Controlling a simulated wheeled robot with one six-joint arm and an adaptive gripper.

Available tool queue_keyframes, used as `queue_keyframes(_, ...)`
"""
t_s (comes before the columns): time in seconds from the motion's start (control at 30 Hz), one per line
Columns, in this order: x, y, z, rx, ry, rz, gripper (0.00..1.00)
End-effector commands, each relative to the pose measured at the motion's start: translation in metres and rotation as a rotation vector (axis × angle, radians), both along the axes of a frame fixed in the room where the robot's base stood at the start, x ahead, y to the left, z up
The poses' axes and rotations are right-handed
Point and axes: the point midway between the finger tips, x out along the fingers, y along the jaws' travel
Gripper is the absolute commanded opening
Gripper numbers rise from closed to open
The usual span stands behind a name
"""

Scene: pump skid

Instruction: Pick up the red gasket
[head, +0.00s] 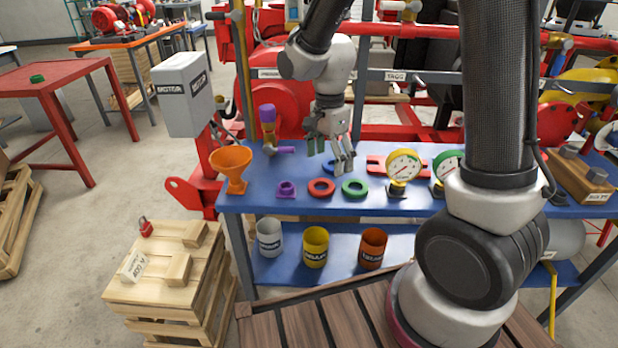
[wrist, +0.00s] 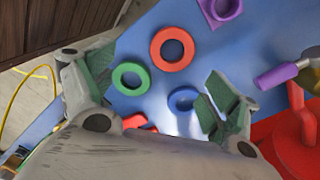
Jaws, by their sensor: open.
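The red gasket (head: 321,195) is a flat ring lying on the blue table, between a purple square gasket (head: 279,191) and a green gasket (head: 355,196). In the wrist view the red gasket (wrist: 172,66) lies at upper centre, beyond the fingertips, fully visible. My gripper (head: 333,158) is above the table, behind the red gasket and slightly to its right in the head view. In the wrist view my gripper (wrist: 158,92) has its fingers wide apart with nothing between them in grip. The green gasket (wrist: 131,89) lies near the left finger, a blue ring (wrist: 174,106) near the right one.
On the blue table (head: 240,197), an orange funnel (head: 232,165) stands left and a yellow gauge (head: 403,165) right. White, yellow and orange bins (head: 316,248) stand on the lower shelf. A wooden crate (head: 165,290) stands front left.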

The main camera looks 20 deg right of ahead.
Motion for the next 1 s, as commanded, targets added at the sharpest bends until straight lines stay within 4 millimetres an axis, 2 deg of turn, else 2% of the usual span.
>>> queue_keyframes(0.1,0.008,0.003,0.002,0.006,-0.033,-0.226,0.88)
queue_keyframes(0.27,0.01,0.003,0.0,0.007,-0.041,-0.371,0.88)
queue_keyframes(0.57,0.008,0.007,-0.034,0.004,-0.038,-0.385,0.88)
queue_keyframes(0.8,0.008,0.013,-0.069,0.004,-0.039,-0.385,0.88)
queue_keyframes(1.0,0.008,0.013,-0.076,0.006,-0.041,-0.385,0.88)
